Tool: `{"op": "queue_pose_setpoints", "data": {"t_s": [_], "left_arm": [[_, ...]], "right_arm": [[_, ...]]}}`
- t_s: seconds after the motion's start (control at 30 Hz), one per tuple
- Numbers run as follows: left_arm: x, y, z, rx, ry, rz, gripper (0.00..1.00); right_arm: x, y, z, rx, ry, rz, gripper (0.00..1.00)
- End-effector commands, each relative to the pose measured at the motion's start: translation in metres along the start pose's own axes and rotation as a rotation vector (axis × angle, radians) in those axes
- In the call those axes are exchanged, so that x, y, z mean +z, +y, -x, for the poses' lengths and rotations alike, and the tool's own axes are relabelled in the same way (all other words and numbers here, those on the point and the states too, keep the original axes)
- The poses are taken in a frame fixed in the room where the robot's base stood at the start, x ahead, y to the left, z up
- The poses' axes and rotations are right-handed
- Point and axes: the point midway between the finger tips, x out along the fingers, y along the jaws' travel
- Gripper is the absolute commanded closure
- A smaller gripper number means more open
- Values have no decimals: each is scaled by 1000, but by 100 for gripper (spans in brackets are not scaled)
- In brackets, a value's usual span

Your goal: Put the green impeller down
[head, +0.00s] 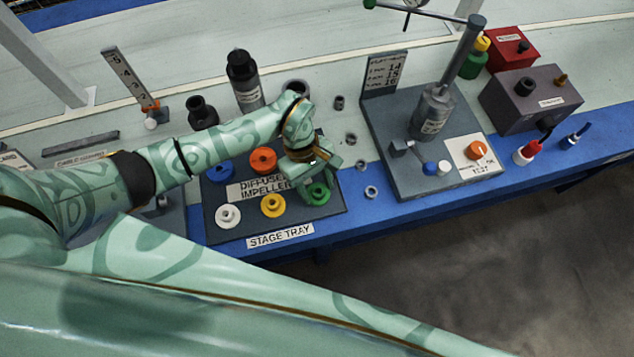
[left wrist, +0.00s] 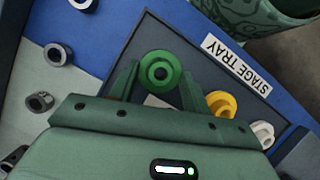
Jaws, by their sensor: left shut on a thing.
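The green impeller (head: 318,193) is at the right front corner of the dark stage tray (head: 222,240). In the left wrist view the green impeller (left wrist: 160,72) sits between the fingertips of my left gripper (left wrist: 157,82), which is shut on it. In the head view my left gripper (head: 306,184) points down over that corner of the tray. I cannot tell whether the impeller touches the tray. My right gripper is not in view.
On the tray are a yellow impeller (head: 273,206), a white one (head: 228,216), an orange one (head: 263,160) and a blue one (head: 221,169). Small metal rings, one at the tray's right (head: 371,192), lie near the test stand (head: 440,185). The blue table edge (head: 380,210) is close in front.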

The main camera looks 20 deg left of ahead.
Motion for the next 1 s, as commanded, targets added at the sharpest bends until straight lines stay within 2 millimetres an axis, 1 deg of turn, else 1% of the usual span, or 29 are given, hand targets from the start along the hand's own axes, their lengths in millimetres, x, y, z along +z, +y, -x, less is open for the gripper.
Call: {"op": "queue_pose_setpoints", "data": {"t_s": [0.2,0.33,0.37,0.4,0.43,0.67,0.77,0.87,1.0], "left_arm": [[0,0,2,2,2,-1,85],[-1,0,-2,0,1,0,85],[-1,0,-1,1,1,0,44],[-1,0,-1,1,1,0,33],[-1,0,-1,1,1,0,31],[0,0,-1,1,1,0,31],[1,1,5,4,3,-1,31],[0,1,21,6,8,-3,31],[0,1,55,7,9,-3,31]], "right_arm": [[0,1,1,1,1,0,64],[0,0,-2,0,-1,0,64],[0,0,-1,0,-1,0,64],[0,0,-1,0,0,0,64],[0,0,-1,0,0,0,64],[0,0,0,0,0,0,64],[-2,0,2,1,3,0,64],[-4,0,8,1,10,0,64],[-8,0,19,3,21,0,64]]}}
